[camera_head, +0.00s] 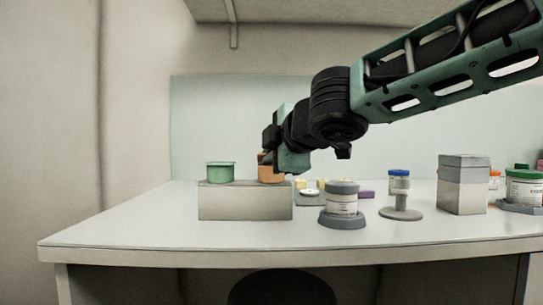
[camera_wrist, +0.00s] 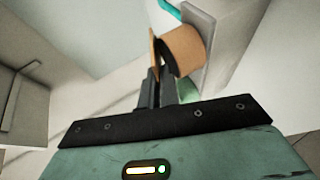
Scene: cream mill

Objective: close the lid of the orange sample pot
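The orange sample pot (camera_head: 271,174) stands on the right end of a grey block (camera_head: 245,202), partly hidden behind my gripper in the head view. In the wrist view the pot's round body (camera_wrist: 186,48) shows with a dark open mouth. Its orange lid (camera_wrist: 153,46) stands up at the side, tilted away from the mouth. My gripper (camera_wrist: 160,72) has its dark fingers close together, with no clear gap. The fingertips are right by the lid and the mouth; whether they touch the lid I cannot tell.
A green pot (camera_head: 220,172) stands on the block's left end. To the right are a grey-lidded jar (camera_head: 342,198), a small stand (camera_head: 401,209), a blue-capped jar (camera_head: 399,182) and a grey box (camera_head: 463,184). The table's (camera_head: 150,235) front left is clear.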

